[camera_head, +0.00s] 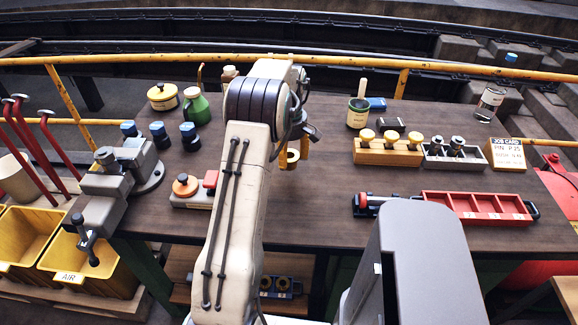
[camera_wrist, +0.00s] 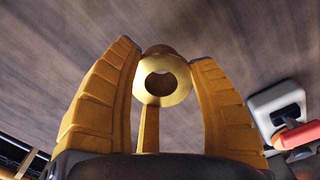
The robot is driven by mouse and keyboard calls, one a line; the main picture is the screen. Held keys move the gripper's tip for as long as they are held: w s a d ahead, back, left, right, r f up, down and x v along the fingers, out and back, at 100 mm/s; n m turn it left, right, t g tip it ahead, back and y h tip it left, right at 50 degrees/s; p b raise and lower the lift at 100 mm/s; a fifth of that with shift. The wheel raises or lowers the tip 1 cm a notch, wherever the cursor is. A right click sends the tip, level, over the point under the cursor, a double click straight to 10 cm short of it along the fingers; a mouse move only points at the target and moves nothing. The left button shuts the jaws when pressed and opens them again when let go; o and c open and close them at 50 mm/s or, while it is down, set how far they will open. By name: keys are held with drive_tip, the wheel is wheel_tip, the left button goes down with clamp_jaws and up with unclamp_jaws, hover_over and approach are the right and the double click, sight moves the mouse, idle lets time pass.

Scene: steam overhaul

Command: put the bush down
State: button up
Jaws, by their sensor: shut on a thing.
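The bush, a brass flanged ring with a round hole, is between my gripper's yellow fingers. In the wrist view the bush (camera_wrist: 165,80) shows with its hole toward the camera, and my gripper (camera_wrist: 163,75) is shut on it. In the head view the bush (camera_head: 292,156) shows small beside my arm, with my gripper (camera_head: 287,158) partly hidden by the arm. The brown bench top (camera_head: 335,205) lies beneath. I cannot tell whether the bush touches it.
A wooden block (camera_head: 385,155) with brass bushes and a grey block (camera_head: 455,160) stand to the right. A red tray (camera_head: 475,206) lies at the right front. A vice (camera_head: 115,185) is at the left. Bare bench lies right of my gripper.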

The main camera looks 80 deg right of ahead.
drive_tip(key=shift+w+f+p, duration=0.1)
drive_tip(key=shift+f+p, duration=0.2)
drive_tip(key=shift+f, duration=1.75)
drive_tip(key=o, duration=1.2)
drive_tip(key=shift+f, duration=0.15)
wheel_tip(320, 180, up, 12)
drive_tip(key=shift+a+r, duration=0.1)
drive_tip(key=shift+r, duration=0.05)
